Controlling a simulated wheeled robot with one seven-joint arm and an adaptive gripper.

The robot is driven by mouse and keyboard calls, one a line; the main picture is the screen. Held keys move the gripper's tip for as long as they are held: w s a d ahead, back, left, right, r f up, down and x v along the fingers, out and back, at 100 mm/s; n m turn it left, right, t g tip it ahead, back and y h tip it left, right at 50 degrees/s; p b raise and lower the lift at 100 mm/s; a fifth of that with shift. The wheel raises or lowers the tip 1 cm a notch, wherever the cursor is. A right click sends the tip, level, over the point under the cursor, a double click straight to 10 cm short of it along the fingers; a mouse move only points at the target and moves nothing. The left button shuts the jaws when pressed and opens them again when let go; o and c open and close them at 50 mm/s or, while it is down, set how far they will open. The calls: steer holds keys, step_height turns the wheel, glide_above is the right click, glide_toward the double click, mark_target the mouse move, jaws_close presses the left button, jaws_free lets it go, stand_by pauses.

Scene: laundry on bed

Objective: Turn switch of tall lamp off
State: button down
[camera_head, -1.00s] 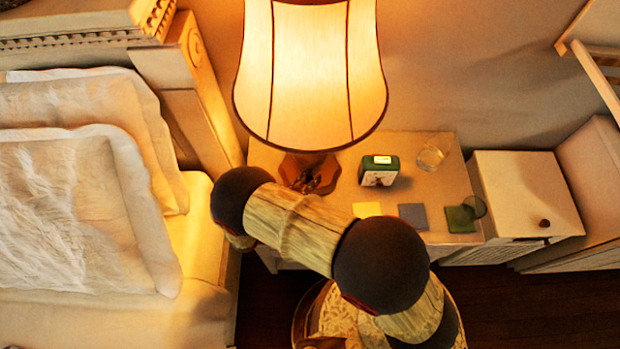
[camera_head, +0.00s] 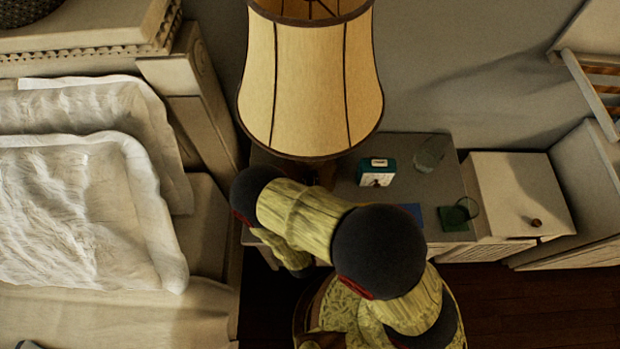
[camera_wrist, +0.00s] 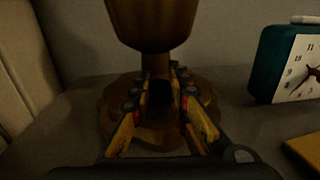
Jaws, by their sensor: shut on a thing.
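The tall lamp (camera_head: 310,85) stands on the nightstand with its pale shade unlit. Its brown body (camera_wrist: 152,20) and wide base (camera_wrist: 112,105) fill the middle of the wrist view. My gripper (camera_wrist: 160,88) reaches in low at the front of the lamp, its two fingers a small gap apart. It is shut on a small dark part at the lamp's foot, taken to be the switch, which is mostly hidden between the fingertips. In the head view my arm covers the lamp's foot and the gripper.
On the nightstand (camera_head: 448,180) to the right are a green clock (camera_head: 376,173), a glass (camera_head: 430,153) and a green coaster (camera_head: 455,218). The clock (camera_wrist: 292,65) is close right of my gripper. The bed with pillows (camera_head: 80,210) is left; a white cabinet (camera_head: 515,190) is right.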

steer(key=shift+n+y, duration=1.1)
steer(key=shift+y, duration=1)
steer(key=c, duration=2)
jaws_free()
steer(key=shift+a+h, duration=0.15)
steer(key=shift+h, duration=0.35)
